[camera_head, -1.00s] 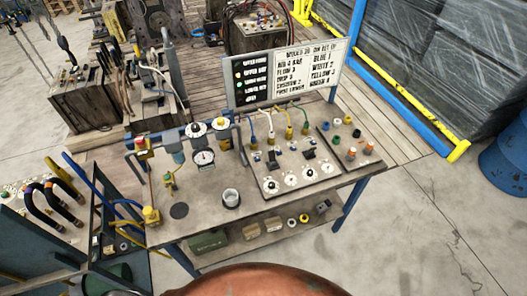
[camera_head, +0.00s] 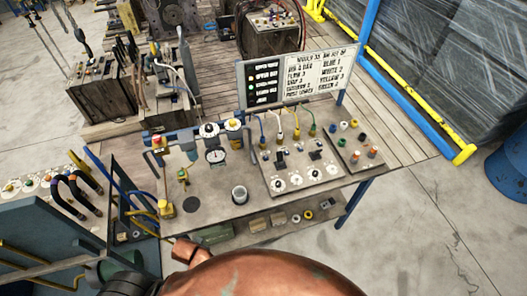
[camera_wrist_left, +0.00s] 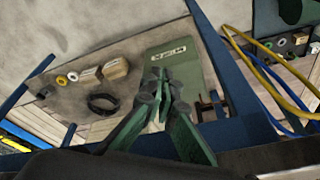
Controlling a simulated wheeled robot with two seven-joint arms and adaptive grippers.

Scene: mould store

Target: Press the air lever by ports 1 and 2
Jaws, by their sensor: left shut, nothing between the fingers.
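The grey valve panel (camera_head: 300,186) lies on the bench, with white round dials along its front. Two small black levers stand on it, one at the left (camera_head: 281,155) and one at the right (camera_head: 316,153). Yellow, blue, white and green hoses come down to its back. Port numbers are too small to read, so I cannot tell which lever is by ports 1 and 2. In the left wrist view, my left gripper (camera_wrist_left: 160,82) is shut and empty, with green fingers, over the bench's lower shelf. It is away from the levers. My right gripper is not in view.
A lettered sign (camera_head: 316,75) stands behind the panel. The lower shelf holds a green box (camera_wrist_left: 178,65), a black ring (camera_wrist_left: 103,103) and small parts. Hoses (camera_wrist_left: 265,65) hang nearby.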

